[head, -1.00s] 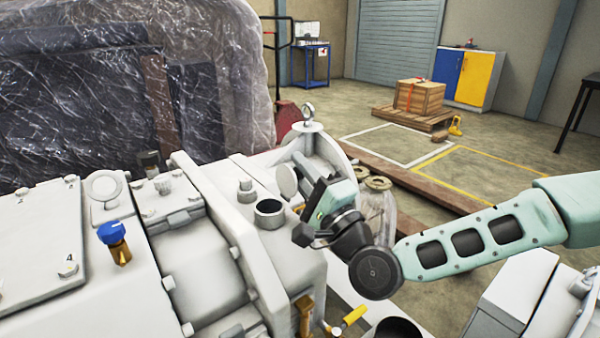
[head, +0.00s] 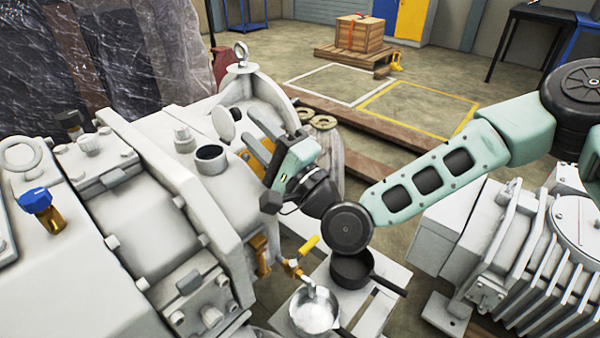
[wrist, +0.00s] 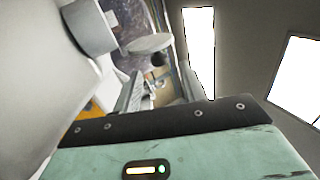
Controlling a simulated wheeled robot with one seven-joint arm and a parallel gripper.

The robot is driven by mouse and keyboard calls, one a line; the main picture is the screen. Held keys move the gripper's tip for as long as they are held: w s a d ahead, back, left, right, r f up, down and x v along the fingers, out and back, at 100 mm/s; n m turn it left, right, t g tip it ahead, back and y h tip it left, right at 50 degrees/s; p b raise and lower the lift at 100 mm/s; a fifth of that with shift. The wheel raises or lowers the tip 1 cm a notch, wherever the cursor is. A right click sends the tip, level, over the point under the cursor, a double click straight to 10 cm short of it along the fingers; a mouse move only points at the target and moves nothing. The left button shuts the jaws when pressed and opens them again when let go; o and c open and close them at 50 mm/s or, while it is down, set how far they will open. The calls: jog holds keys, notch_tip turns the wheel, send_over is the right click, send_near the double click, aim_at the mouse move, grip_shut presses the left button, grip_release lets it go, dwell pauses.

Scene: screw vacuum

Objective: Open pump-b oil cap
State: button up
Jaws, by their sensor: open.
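On the white pump housing, a short upright filler pipe (head: 210,158) shows a dark open mouth in the head view. A flat grey round cap (head: 223,124) stands tilted up just behind it, off the mouth; how it is attached is unclear. In the wrist view the cap (wrist: 150,43) lies beyond my fingers, beside the pipe (wrist: 88,28). My gripper (head: 262,140) is to the right of the cap and pipe, apart from both. Its fingers (wrist: 158,88) are open with nothing between them. I see no label naming this pump.
A blue-handled valve (head: 38,203) stands on the housing at left. A yellow-handled tap (head: 303,255) is below my gripper, above a metal pot (head: 314,310). A black pan (head: 352,269) is beside it. A finned machine (head: 530,270) occupies the right.

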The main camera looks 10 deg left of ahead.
jog(key=v, duration=1.2)
jog(key=shift+f, duration=0.1)
